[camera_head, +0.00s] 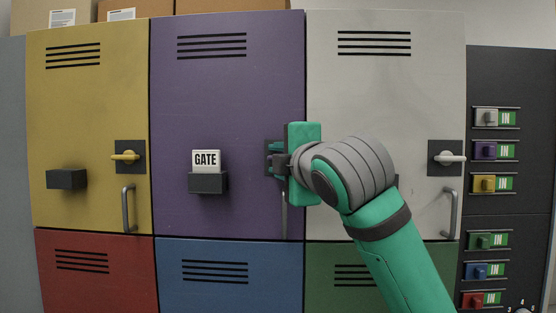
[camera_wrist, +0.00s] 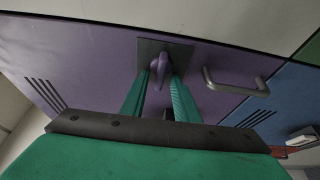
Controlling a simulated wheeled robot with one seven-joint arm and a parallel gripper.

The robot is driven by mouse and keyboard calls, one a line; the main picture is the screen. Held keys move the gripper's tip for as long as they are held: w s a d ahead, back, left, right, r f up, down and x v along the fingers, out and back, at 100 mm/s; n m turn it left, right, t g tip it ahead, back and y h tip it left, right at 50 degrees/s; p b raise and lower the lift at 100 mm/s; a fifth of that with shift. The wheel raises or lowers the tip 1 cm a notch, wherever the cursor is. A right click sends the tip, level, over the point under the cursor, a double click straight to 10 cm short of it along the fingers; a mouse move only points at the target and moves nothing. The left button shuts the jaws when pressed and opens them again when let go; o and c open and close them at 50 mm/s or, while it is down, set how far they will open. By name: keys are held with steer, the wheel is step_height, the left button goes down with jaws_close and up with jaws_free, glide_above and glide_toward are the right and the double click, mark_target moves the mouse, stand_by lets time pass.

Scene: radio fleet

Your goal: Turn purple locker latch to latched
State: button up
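The purple locker door (camera_head: 226,110) is closed at the top middle. Its purple latch (camera_wrist: 160,66) sits on a dark square plate (camera_wrist: 177,47) in the wrist view, with its lever pointing down toward my palm. In the head view my gripper hides most of the latch. My gripper (camera_head: 274,160) is at the plate on the door's right edge. In the wrist view its two teal fingers (camera_wrist: 160,84) are apart, one on each side of the lever. Firm contact with the lever cannot be made out.
A grey door handle (camera_wrist: 235,84) is beside the latch plate. Yellow (camera_head: 88,100) and white (camera_head: 380,90) lockers flank the purple one. A panel of coloured switches (camera_head: 490,150) is at right.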

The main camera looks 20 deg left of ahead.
steer(key=v, duration=1)
steer(key=shift+s+d, duration=0.25)
steer(key=shift+d, duration=0.1)
